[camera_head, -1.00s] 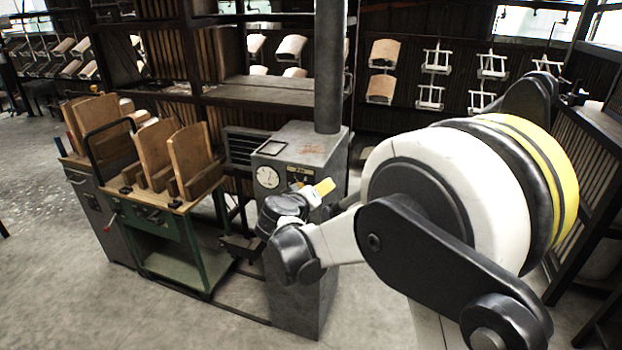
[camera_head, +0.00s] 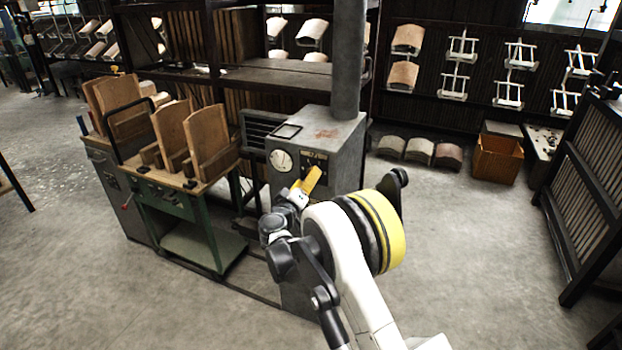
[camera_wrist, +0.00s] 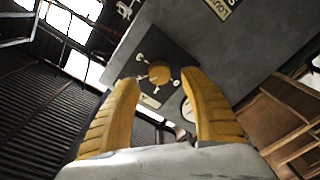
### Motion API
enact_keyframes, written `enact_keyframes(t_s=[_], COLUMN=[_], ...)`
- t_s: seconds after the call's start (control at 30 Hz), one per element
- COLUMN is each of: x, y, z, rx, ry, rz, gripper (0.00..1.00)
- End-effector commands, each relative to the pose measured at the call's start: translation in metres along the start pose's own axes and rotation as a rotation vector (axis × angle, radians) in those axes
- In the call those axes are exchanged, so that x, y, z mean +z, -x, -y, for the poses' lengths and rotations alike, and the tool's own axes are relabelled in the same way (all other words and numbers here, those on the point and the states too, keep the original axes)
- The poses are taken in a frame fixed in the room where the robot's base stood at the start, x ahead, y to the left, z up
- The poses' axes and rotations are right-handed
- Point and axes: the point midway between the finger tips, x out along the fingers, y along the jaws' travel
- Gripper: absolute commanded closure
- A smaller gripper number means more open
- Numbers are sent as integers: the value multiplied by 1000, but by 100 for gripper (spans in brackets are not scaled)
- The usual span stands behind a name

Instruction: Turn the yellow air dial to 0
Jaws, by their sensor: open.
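The yellow air dial (camera_wrist: 159,74) is a round knob on a dark plate on the grey machine's front, with pale marks around it in the wrist view. My gripper (camera_wrist: 168,85) is open, with its two yellow fingers spread to either side of the dial in that view. The fingers look short of the dial, but the exact gap cannot be told. In the head view my gripper (camera_head: 311,182) is in front of the grey machine (camera_head: 345,150) and hides the dial. The dial's present setting cannot be read.
A round white gauge (camera_head: 281,160) sits left of the plate on the machine. A green cart (camera_head: 165,226) with wooden seat parts (camera_head: 205,138) stands to the left. A brown box (camera_head: 497,158) is at the back right.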

Motion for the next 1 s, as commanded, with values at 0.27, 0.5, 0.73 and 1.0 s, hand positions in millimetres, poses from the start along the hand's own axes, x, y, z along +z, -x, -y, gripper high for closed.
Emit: enact_keyframes(t_s=[0.27,0.5,0.73,1.0], x=[0,-1,-1,-1], y=[-29,-30,-30,-30], z=[0,0,0,-1], rx=[-1,-1,-1,-1], ry=[0,0,0,6], rz=[0,0,0,0], gripper=[47,47,100,100])
